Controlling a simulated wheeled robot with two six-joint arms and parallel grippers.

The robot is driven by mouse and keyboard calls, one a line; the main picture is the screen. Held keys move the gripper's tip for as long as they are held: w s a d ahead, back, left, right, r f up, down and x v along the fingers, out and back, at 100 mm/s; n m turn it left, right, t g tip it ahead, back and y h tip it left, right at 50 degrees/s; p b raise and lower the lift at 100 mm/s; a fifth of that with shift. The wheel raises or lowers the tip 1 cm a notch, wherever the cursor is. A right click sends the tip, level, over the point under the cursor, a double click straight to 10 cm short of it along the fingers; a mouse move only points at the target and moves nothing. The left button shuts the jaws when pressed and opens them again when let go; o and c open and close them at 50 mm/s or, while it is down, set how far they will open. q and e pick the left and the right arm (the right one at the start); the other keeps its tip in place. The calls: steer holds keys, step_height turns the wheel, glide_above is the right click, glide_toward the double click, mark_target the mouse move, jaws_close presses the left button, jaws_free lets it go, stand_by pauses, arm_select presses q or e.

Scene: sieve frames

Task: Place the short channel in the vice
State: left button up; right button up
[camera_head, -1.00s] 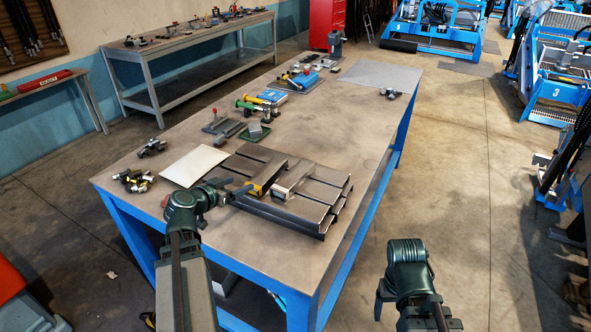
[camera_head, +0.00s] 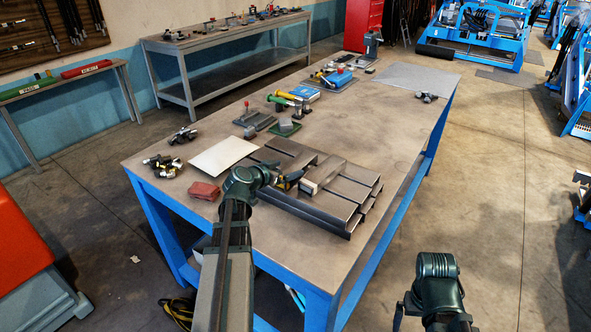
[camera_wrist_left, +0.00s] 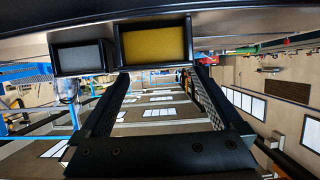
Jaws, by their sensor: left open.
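Several dark steel channels (camera_head: 330,205) lie stacked on the workbench in the head view. A shorter piece with a pale end (camera_head: 322,176) lies on top; I take it as the short channel, but cannot be sure. My left gripper (camera_head: 290,182) is at the stack's left side, beside a yellow-marked end. In the left wrist view its fingers (camera_wrist_left: 162,76) are open, with a yellow channel end (camera_wrist_left: 155,45) just beyond the tips and a grey end (camera_wrist_left: 80,58) to its left. My right gripper (camera_head: 400,316) is off the bench at lower right; its jaws are unclear.
A white sheet (camera_head: 222,155) and a red block (camera_head: 205,190) lie left of the stack. Green-based (camera_head: 284,131) and blue (camera_head: 340,78) fixtures stand farther back. The workbench (camera_head: 390,130) is clear at right; a grey mat (camera_head: 415,77) lies at its far end.

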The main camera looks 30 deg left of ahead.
mark_target(294, 166)
arm_select(q)
steer(key=b+x, duration=0.1)
steer(key=x, duration=0.3)
steer(key=shift+w, duration=0.2)
steer(key=shift+r, duration=0.1)
jaws_close()
